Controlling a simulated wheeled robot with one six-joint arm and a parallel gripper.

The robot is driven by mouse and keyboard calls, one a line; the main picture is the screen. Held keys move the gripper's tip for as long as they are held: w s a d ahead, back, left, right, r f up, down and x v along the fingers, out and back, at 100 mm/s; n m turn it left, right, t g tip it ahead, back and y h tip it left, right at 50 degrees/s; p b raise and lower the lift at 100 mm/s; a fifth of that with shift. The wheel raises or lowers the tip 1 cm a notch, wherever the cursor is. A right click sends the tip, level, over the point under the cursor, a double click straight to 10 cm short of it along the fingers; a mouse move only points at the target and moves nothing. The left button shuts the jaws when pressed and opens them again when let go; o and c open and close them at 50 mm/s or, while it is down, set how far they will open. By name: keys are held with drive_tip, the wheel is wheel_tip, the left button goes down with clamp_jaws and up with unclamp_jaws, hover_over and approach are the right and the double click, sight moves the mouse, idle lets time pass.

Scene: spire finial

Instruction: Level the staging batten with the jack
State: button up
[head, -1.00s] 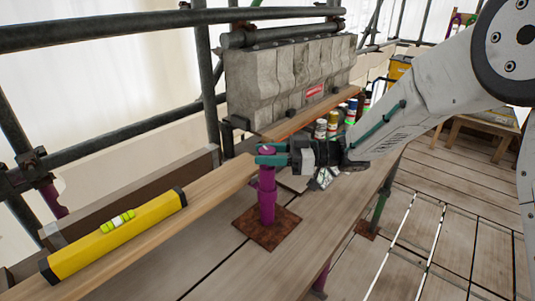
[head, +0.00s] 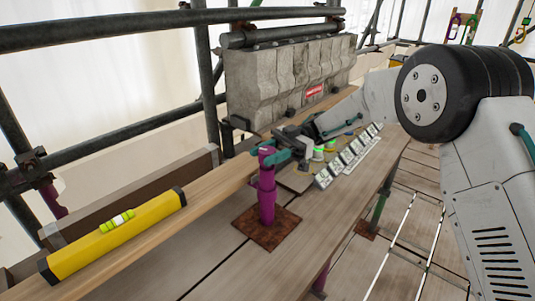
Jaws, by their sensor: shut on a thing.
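A purple screw jack (head: 267,195) stands upright on a rusty square base plate (head: 283,237) on the boards. My gripper (head: 275,156) has teal fingers and is shut on the top of the jack, reaching in from the back right. The wooden staging batten (head: 205,203) runs from the lower left to the jack; its far end is beside the jack head, and the contact there is partly hidden. A yellow spirit level (head: 150,222) lies along the batten. Its green vial (head: 117,221) faces up, but the bubble is too small to read.
A grey carved stone block (head: 285,80) stands behind the jack. Scaffold tubes (head: 110,30) cross at the left and back. The boards right of the jack are clear.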

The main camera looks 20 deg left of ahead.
drive_tip(key=shift+h, duration=0.3)
drive_tip(key=o, duration=1)
drive_tip(key=shift+c, duration=0.2)
